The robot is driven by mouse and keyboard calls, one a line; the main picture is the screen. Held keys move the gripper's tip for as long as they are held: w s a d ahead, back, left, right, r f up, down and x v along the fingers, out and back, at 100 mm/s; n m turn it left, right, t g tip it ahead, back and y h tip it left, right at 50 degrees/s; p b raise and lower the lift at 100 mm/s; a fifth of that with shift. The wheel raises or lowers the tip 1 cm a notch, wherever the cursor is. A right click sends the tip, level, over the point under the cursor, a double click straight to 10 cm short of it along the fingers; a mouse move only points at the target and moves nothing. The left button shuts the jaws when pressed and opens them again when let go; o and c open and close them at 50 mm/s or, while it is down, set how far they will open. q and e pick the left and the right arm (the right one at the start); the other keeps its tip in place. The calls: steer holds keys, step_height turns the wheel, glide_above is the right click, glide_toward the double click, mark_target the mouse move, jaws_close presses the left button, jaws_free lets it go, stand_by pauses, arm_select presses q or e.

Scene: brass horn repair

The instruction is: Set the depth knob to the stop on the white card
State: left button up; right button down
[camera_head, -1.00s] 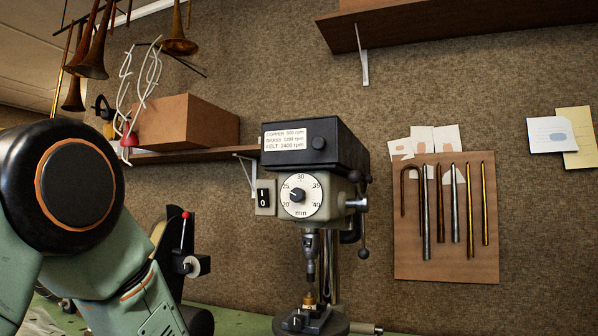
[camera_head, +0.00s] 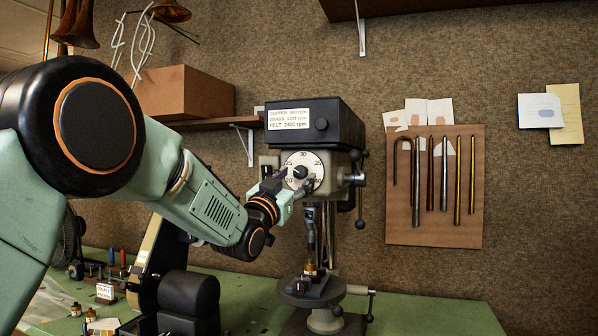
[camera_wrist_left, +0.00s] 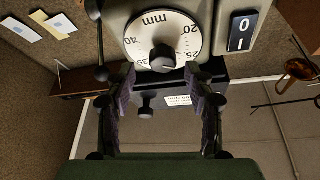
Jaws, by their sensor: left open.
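The depth knob (camera_head: 300,172) is a dark knob at the centre of a round white mm dial (camera_head: 291,158) on the drill press front. In the left wrist view the knob (camera_wrist_left: 163,58) shows upside down with its dial (camera_wrist_left: 143,28). My left gripper (camera_head: 287,184) is at the dial. Its two fingers (camera_wrist_left: 161,80) are open and point at the knob, one to each side, with no clear contact. The knob's exact setting is hard to read. A white card (camera_head: 540,111) with a blue patch is on the wall at right; its writing is too small to read. My right gripper is out of view.
The press head (camera_head: 345,125) carries a speed label (camera_head: 290,118). A lever (camera_head: 360,190) hangs at its right side. A 1/0 switch (camera_wrist_left: 243,31) sits beside the dial. A board of metal tubes (camera_head: 435,232) hangs on the wall. The green bench (camera_head: 430,315) is clear at right.

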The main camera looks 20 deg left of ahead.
mark_target(300, 172)
arm_select(q)
steer(key=shift+x, duration=0.85)
steer(key=shift+w+a+r+p, duration=0.1)
steer(key=shift+w+a+p, duration=0.2)
steer(key=shift+w, duration=0.3)
steer(key=shift+s+d+r, duration=0.1)
steer(key=shift+s+d, duration=0.1)
steer(key=shift+d, duration=0.1)
steer(key=shift+c, duration=0.2)
steer(key=shift+a, duration=0.2)
steer(key=c, duration=0.4)
jaws_close()
